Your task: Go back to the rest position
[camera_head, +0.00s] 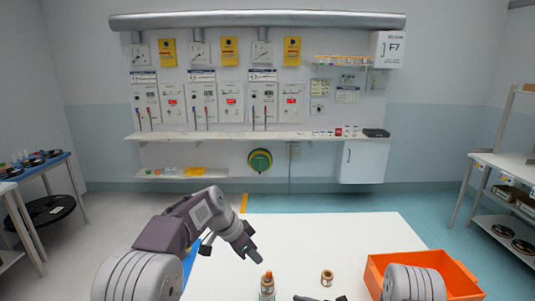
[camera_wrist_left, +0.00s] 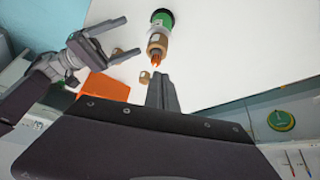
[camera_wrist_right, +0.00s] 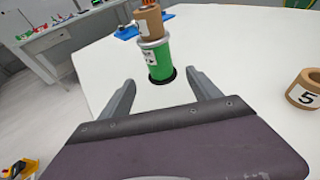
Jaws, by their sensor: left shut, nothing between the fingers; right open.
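My left gripper (camera_head: 252,254) is above the white table (camera_head: 320,232); its fingers are shut and empty, also in the left wrist view (camera_wrist_left: 163,92). A brown roll with an orange tip (camera_head: 267,284) is just below it in the head view. In the right wrist view this brown roll (camera_wrist_right: 150,22) sits upright on a green cylinder (camera_wrist_right: 160,62) with a dark base. My right gripper (camera_wrist_right: 162,97) is open with nothing between its fingers, facing the green cylinder and apart from it. Its fingers also show in the left wrist view (camera_wrist_left: 120,38).
A loose brown roll marked 5 (camera_wrist_right: 306,90) lies on the table. An orange crate (camera_head: 448,266) stands at the right. A blue object (camera_wrist_right: 128,32) is behind the green cylinder. Side shelves (camera_head: 500,165) stand right. The table's far middle is clear.

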